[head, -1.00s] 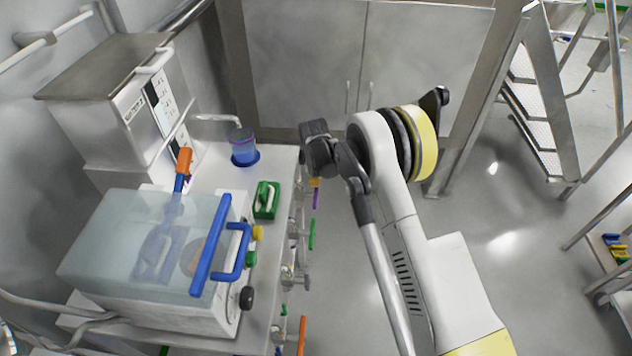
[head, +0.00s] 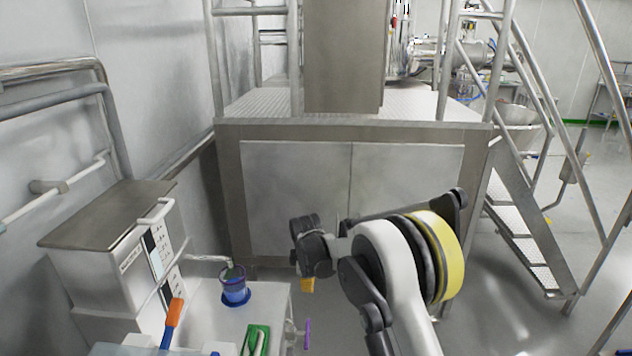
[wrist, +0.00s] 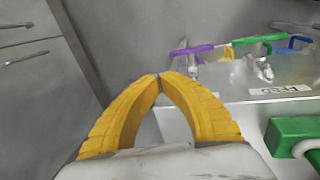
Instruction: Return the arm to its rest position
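My gripper (head: 307,285) shows in the head view beside the right edge of the white bench, its yellow fingers pointing down. In the wrist view my gripper (wrist: 159,78) has both yellow fingers curved inward with their tips together, and nothing shows between them. My arm is bent, with its elbow right of the gripper, in front of the steel cabinet. The lower arm runs out of the bottom of the head view.
A steel platform cabinet (head: 295,195) stands behind my arm. Metal stairs (head: 520,235) are right. Grey floor lies between.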

